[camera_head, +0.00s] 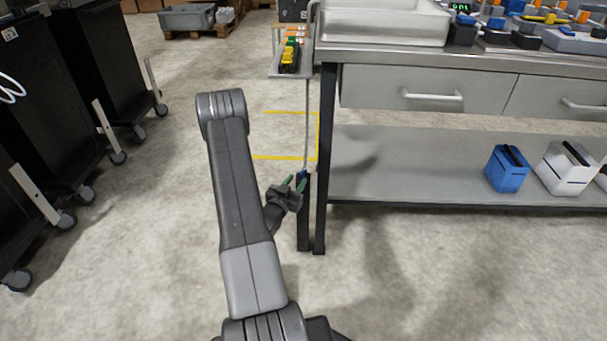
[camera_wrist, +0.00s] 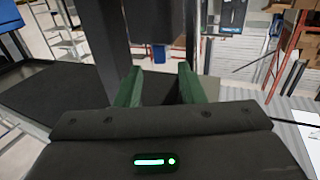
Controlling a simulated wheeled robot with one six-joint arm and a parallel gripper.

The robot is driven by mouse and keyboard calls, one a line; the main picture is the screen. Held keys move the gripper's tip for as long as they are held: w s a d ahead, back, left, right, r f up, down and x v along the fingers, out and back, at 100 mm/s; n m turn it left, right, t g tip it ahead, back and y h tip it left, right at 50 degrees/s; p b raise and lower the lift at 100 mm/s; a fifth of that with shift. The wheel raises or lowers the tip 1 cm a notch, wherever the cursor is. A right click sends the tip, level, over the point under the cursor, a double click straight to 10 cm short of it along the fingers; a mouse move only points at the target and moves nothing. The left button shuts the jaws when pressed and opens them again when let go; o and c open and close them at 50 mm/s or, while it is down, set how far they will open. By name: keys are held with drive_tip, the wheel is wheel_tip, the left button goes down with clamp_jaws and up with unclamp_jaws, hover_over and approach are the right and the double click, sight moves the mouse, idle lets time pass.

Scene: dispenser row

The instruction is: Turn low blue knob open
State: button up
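A small patch of blue, which looks like the low blue knob (camera_head: 305,173), shows on top of a short dark post beside the workbench's left leg in the head view. My gripper (camera_head: 296,181) is at the top of this post, its green fingers spread apart and close to the blue patch. In the wrist view my gripper (camera_wrist: 160,70) has a clear gap between its green fingers, with a dark upright surface beyond them. Whether a finger touches the knob, and how the knob is turned, I cannot tell.
The workbench (camera_head: 425,56) and its lower shelf (camera_head: 410,170) stand right of my gripper. A blue box (camera_head: 507,170) and a white box (camera_head: 562,172) sit on the shelf. Dark carts (camera_head: 45,120) stand at the left. The floor between is clear.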

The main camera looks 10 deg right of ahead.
sight(301, 175)
drive_tip(key=b+x, duration=0.1)
drive_tip(key=x, duration=0.5)
drive_tip(key=shift+w+d, duration=0.1)
drive_tip(key=shift+w, duration=0.05)
drive_tip(key=shift+c, duration=0.2)
clamp_jaws()
